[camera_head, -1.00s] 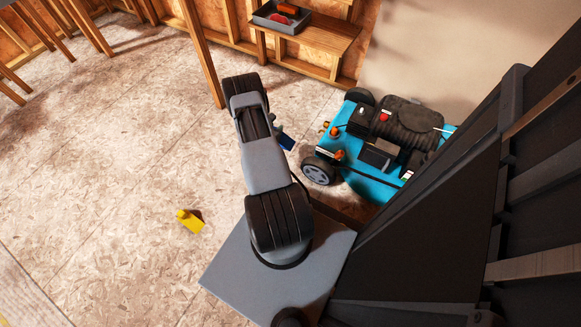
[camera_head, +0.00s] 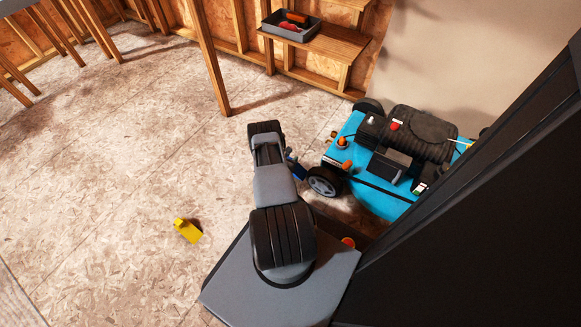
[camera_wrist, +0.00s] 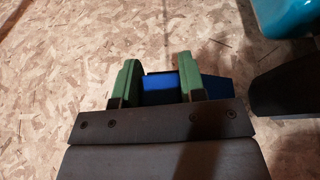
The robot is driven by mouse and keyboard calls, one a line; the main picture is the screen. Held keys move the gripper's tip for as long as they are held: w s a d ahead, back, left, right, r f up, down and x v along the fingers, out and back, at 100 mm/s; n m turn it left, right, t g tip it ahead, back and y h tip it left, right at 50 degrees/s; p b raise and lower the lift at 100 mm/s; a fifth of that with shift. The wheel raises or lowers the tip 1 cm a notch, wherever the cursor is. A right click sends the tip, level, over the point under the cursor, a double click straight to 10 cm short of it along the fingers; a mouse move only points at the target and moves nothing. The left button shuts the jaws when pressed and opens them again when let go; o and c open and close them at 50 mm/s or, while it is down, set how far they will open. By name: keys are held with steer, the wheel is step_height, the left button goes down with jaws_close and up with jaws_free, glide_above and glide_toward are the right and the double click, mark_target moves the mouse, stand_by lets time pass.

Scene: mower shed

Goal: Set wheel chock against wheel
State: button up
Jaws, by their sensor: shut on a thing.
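A blue wheel chock (camera_wrist: 158,88) is between the green finger pads of my gripper (camera_wrist: 153,78) in the wrist view. The gripper is shut on it. In the head view my arm hides most of the gripper, and a small bit of the blue chock (camera_head: 295,171) shows just left of the mower's near wheel (camera_head: 324,182). The wheel is dark with a grey spoked hub. In the wrist view the dark wheel (camera_wrist: 288,105) is at the right edge, with a gap of floor between it and the chock. The turquoise mower (camera_head: 375,170) stands by the wall.
A yellow object (camera_head: 187,230) lies on the board floor to the left. A wooden post (camera_head: 209,65) and a wooden shelf (camera_head: 338,50) with a grey tray (camera_head: 269,29) stand behind. Open floor (camera_head: 110,150) spreads left of my arm.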

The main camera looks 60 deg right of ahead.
steer(key=shift+f+b, duration=1.15)
steer(key=shift+f, duration=1.05)
steer(key=shift+f, duration=0.15)
steer(key=o, duration=1.2)
steer(key=shift+c, duration=0.2)
